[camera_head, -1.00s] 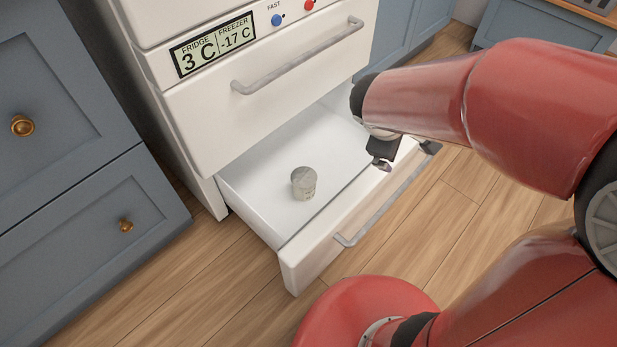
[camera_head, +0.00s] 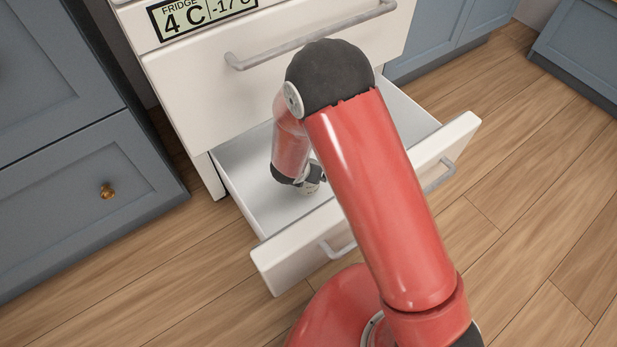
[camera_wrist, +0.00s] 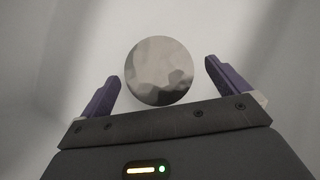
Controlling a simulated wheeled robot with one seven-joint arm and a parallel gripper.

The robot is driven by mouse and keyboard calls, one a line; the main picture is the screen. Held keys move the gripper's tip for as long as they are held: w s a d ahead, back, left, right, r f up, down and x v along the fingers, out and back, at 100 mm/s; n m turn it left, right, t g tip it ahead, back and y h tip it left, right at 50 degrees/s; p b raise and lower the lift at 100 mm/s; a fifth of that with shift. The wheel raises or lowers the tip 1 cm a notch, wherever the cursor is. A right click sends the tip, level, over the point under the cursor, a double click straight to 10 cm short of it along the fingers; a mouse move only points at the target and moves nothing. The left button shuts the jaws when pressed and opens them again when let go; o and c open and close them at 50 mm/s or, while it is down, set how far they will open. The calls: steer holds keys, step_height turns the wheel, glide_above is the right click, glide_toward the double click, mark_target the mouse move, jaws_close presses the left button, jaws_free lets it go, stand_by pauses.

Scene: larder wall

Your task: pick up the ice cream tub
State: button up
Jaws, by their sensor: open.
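The ice cream tub (camera_wrist: 159,72) shows in the wrist view as a round, greyish lid, seen from above. It stands on the white floor of the open drawer (camera_head: 260,197). My gripper (camera_wrist: 163,85) is open, with one purple finger on each side of the tub's lid and a gap on both sides. The tub lies between and slightly beyond the fingertips in that view. In the head view only a small part of the tub (camera_head: 311,189) shows below my wrist, and my arm hides the rest and most of my gripper.
The open drawer's front panel (camera_head: 290,262) with its grey handle stands nearest me. The upper closed drawer (camera_head: 200,110) of the white fridge-freezer overhangs behind. Blue cabinets (camera_head: 75,190) flank it on the left. The wooden floor (camera_head: 530,230) is clear on the right.

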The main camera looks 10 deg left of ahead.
steer(key=x, duration=0.4)
steer(key=shift+s+a+f+b, duration=0.15)
steer(key=shift+s+f+b, duration=0.1)
steer(key=shift+b, duration=0.15)
steer(key=shift+w+f, duration=0.35)
steer(key=shift+w, duration=0.05)
steer(key=shift+c, duration=0.4)
steer(key=c, duration=1.2)
